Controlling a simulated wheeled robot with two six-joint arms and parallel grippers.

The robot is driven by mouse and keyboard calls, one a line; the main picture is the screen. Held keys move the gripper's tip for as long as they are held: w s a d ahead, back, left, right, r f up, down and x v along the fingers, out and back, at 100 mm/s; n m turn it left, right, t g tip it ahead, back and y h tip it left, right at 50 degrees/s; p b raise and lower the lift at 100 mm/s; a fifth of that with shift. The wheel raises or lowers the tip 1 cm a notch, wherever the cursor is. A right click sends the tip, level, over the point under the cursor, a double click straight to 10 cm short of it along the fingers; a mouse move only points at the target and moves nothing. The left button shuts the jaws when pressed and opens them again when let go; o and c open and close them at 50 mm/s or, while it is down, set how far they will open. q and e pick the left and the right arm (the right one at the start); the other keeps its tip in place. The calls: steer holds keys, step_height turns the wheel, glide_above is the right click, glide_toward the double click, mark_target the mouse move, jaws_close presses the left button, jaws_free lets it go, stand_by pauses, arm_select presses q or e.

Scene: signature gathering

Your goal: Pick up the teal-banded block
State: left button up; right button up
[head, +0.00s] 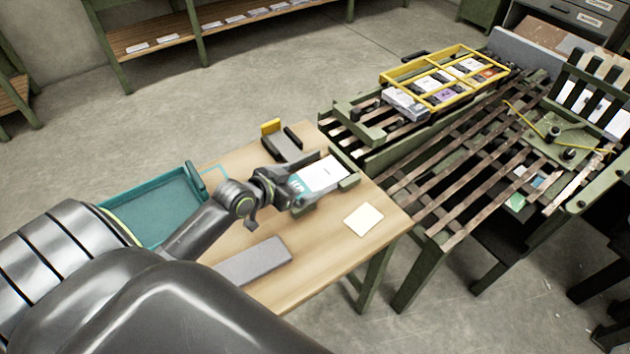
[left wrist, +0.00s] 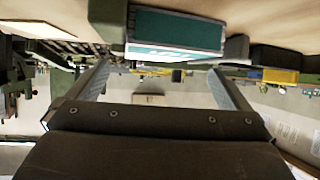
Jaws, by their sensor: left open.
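The teal-banded block (head: 322,175) has a white top with a teal band at its left end. It lies in a green holder (head: 349,181) on the wooden table. My left gripper (head: 300,190) is at the block's left end, with its open jaws close to the teal band. In the left wrist view the block (left wrist: 175,35) shows a teal face and a white face with lettering, just beyond the spread fingers (left wrist: 160,85). Whether the fingers touch it I cannot tell. My right gripper is not in view.
A teal tray (head: 165,210) stands at the table's left. A grey slab (head: 253,261) and a cream pad (head: 363,219) lie on the table. A small yellow-and-black stand (head: 281,141) is behind my gripper. A slatted conveyor (head: 470,170) with a yellow-framed rack (head: 440,75) is at right.

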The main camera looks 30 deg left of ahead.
mark_target(316, 177)
arm_select(q)
steer(key=x, duration=0.5)
steer(key=shift+d, duration=0.15)
steer(key=shift+r, duration=0.15)
steer(key=c, duration=1.1)
